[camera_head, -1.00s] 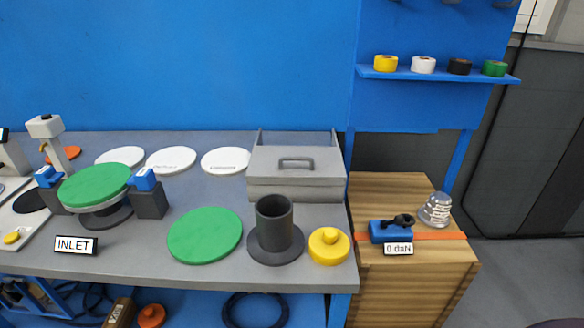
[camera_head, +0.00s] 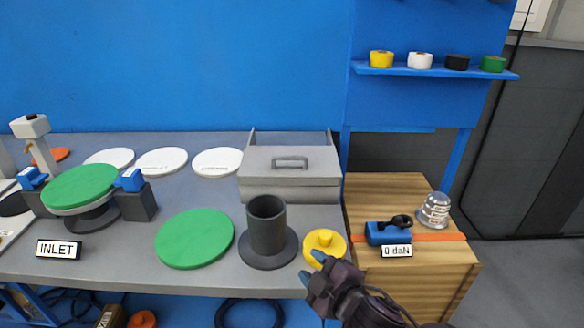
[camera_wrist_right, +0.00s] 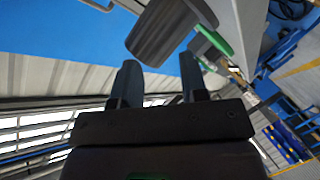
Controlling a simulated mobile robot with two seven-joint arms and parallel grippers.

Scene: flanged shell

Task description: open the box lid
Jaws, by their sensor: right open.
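The grey box (camera_head: 290,190) stands at the back right of the bench. Its lid (camera_head: 289,160) lies shut on top, with a handle on it. My right gripper (camera_head: 312,268) comes in from the bottom, over the bench's front edge by the yellow knobbed disc (camera_head: 325,246), well short of the box. In the right wrist view its two fingers (camera_wrist_right: 160,85) are apart with nothing between them. My left gripper is not in view.
A dark upright cylinder on a round base (camera_head: 268,228) stands between the bench front and the box. A green disc (camera_head: 195,238) lies left of it. White discs (camera_head: 162,161) lie behind. A wooden crate (camera_head: 395,270) with a blue ratchet (camera_head: 387,233) stands at right.

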